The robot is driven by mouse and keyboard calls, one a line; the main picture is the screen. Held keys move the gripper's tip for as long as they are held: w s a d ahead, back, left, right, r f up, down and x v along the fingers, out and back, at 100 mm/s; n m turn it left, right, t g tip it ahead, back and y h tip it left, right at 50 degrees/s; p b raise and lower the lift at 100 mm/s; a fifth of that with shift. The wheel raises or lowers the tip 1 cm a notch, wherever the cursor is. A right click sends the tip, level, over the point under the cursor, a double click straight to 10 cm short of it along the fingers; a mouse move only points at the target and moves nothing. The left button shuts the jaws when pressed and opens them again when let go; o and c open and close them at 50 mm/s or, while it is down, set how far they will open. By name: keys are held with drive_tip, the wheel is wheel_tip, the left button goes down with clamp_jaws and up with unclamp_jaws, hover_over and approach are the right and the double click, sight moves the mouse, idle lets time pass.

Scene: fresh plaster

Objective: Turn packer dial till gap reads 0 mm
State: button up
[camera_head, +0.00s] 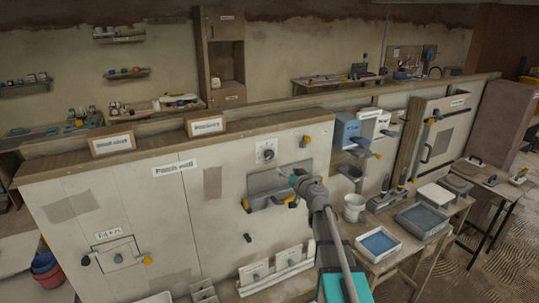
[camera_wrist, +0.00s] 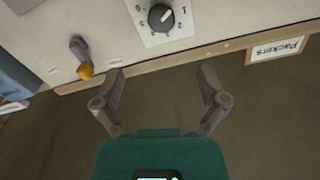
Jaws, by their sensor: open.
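In the head view the dial (camera_head: 267,152) sits high on the pale wall panel, too small to read. My gripper (camera_wrist: 162,72) is open and empty, its two fingers spread below the dial in the wrist view and apart from it. In the head view my gripper (camera_head: 298,179) is in front of the panel, below and right of the dial. I cannot make out a gap reading in either view.
A yellow-tipped lever (camera_wrist: 82,58) stands out left of the dial in the wrist view. A "Packers" sign (camera_wrist: 275,50) is on the panel's top edge. A grey fixture with yellow knobs (camera_head: 268,197) is below the dial. A bench with trays (camera_head: 422,220) is at right.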

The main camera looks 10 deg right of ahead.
sight(271, 156)
drive_tip(key=shift+a, duration=0.1)
drive_tip(key=x, duration=1.3)
drive_tip(key=shift+w+a+f, duration=0.1)
drive_tip(key=shift+w, duration=0.25)
drive_tip(key=c, duration=1.1)
